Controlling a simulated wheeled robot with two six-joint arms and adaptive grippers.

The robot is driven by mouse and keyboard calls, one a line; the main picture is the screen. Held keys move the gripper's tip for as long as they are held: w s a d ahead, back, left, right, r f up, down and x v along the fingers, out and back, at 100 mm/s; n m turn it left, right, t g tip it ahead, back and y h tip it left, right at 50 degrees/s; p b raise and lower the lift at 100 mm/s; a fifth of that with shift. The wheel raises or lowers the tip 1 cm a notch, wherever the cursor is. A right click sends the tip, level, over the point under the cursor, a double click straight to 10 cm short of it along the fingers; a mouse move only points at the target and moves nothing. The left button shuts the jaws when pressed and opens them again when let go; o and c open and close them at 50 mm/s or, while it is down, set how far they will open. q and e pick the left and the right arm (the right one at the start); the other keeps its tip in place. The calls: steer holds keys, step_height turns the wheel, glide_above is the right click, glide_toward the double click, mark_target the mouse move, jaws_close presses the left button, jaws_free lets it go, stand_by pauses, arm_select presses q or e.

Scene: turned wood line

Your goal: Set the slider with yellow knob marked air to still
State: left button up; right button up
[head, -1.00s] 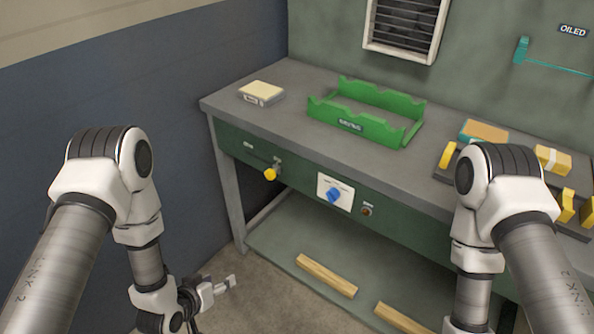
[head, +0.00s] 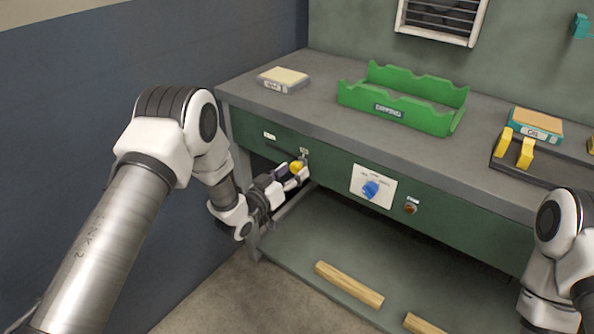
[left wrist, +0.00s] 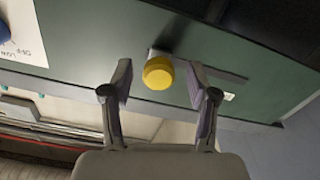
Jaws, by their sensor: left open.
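The slider's yellow knob (head: 296,166) sits at the right part of its slot on the green front panel (head: 334,164) of the bench. A small label above the knob is too small to read. My left gripper (head: 292,174) is at the knob, with its fingers open. In the left wrist view the yellow knob (left wrist: 158,72) lies between the two spread fingertips of the left gripper (left wrist: 160,80), with a gap on each side. The slot (left wrist: 215,75) runs off behind one finger. My right gripper is out of view.
A white plate with a blue dial (head: 371,189) and a small brown knob (head: 410,207) are to the right on the panel. A green tray (head: 450,119) and a cream-topped box (head: 283,79) stand on the bench. Wooden bars (head: 348,284) lie on the lower shelf.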

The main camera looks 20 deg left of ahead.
mark_target(269, 146)
arm_select(q)
steer(key=shift+x, duration=1.05)
steer(key=shift+s, duration=0.1)
jaws_close()
steer(key=w+a, duration=0.1)
steer(key=a, duration=0.2)
steer(key=w+a+b, duration=0.1)
steer(key=a, duration=0.3)
steer(key=w+a+b, duration=0.1)
steer(key=w+a, duration=0.1)
steer(key=a, duration=0.2)
steer(key=shift+a, duration=0.2)
steer(key=shift+w+a+r, duration=0.1)
steer(key=shift+w+r, duration=0.05)
steer(key=shift+r, duration=0.15)
steer(key=shift+c, duration=0.2)
jaws_free()
steer(key=shift+o, duration=0.2)
steer(key=shift+w+a+f, duration=0.1)
steer(key=shift+f, duration=0.15)
